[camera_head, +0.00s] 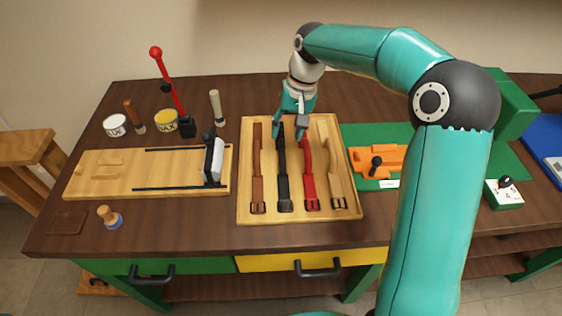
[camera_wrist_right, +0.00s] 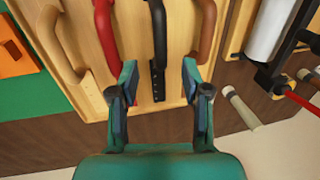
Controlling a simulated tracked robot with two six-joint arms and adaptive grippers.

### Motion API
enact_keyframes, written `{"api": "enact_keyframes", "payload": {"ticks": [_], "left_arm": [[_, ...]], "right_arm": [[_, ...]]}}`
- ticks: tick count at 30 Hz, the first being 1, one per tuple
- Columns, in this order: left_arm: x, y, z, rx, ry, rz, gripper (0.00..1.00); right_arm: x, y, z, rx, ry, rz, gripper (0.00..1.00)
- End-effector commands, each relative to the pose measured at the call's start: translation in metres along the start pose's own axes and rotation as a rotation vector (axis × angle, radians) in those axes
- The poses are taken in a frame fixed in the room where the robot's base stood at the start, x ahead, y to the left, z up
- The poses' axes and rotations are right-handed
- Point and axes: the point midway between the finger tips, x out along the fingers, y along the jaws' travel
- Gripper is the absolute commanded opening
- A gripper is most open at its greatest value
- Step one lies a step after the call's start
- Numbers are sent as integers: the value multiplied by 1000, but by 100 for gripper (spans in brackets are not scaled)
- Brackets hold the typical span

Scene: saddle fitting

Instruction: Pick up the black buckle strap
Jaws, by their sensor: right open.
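The black buckle strap (camera_head: 283,172) lies on a light wooden tray (camera_head: 244,214), between a brown strap (camera_head: 257,170) and a red strap (camera_head: 308,175). Its buckle end points to the front of the bench. My right gripper (camera_head: 288,132) is above the far end of the straps and hides part of the black and red ones. In the right wrist view, my right gripper (camera_wrist_right: 158,84) is open, with the far end of the black strap (camera_wrist_right: 158,50) between its two fingers. Whether the fingers touch the strap cannot be told. My left gripper is not in view.
A tan strap (camera_head: 338,172) lies right of the red one. Left of the tray is a wooden board (camera_head: 100,187) with a white roller (camera_head: 214,160). A lever with a red knob (camera_head: 156,53) stands behind it. An orange fixture (camera_head: 391,157) lies on a green mat at right.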

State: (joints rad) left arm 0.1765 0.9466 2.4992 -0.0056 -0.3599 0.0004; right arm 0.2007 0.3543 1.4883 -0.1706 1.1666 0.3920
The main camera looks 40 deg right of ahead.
Motion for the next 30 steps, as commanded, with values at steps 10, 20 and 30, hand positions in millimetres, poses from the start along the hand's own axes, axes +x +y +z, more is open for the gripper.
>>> {"api": "enact_keyframes", "payload": {"ticks": [10,20,30], "left_arm": [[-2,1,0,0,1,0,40],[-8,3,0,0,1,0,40],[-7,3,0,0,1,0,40]], "right_arm": [[28,0,0,2,-1,1,48],[69,0,-3,3,0,1,48],[73,0,-3,3,2,0,38]]}}
